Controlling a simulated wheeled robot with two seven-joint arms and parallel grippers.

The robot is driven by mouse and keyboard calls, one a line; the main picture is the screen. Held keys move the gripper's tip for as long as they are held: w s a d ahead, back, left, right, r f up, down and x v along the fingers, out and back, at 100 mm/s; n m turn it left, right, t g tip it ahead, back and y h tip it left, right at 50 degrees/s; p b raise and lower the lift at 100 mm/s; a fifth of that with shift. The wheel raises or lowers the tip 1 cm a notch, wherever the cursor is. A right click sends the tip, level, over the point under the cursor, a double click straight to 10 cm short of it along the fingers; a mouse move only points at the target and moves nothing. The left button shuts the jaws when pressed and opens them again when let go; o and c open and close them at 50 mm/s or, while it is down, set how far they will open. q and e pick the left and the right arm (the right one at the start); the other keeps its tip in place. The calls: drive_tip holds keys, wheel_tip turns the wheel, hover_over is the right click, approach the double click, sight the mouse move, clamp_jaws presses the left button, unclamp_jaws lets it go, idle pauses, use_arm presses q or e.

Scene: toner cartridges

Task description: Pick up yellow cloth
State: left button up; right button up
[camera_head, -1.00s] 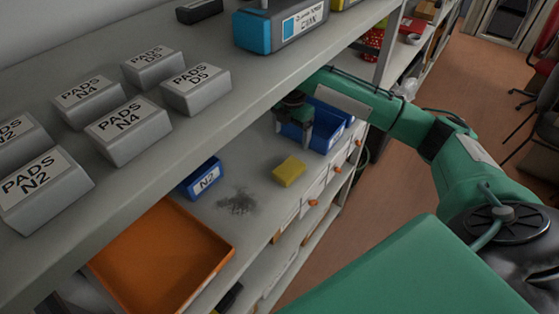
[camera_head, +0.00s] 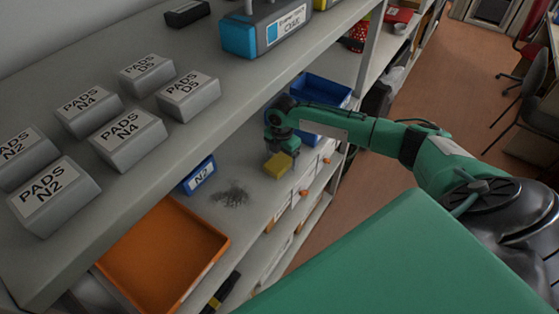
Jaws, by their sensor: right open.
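The yellow cloth (camera_head: 278,166) is a small folded block on the lower shelf, near its front edge. My right gripper (camera_head: 279,150) is directly above the cloth, pointing down. Its fingers reach down to the cloth's top or sides; whether they touch it I cannot tell. The gripper is open, and its fingertips are small and partly hard to see. A dark smudge of powder (camera_head: 230,194) lies on the shelf to the left of the cloth. My left gripper is not in view.
A blue bin labelled N2 (camera_head: 199,174) and an orange tray (camera_head: 165,256) stand on the lower shelf to the left. A larger blue bin (camera_head: 325,92) is behind my right arm. The upper shelf, with several grey PADS boxes (camera_head: 128,136), overhangs close by.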

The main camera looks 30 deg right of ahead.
sight(282, 159)
drive_tip(key=shift+s+f, duration=0.1)
drive_tip(key=shift+f, duration=0.05)
drive_tip(key=c, duration=1.1)
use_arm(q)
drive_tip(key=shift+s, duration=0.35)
use_arm(e)
drive_tip(key=shift+o, duration=0.2)
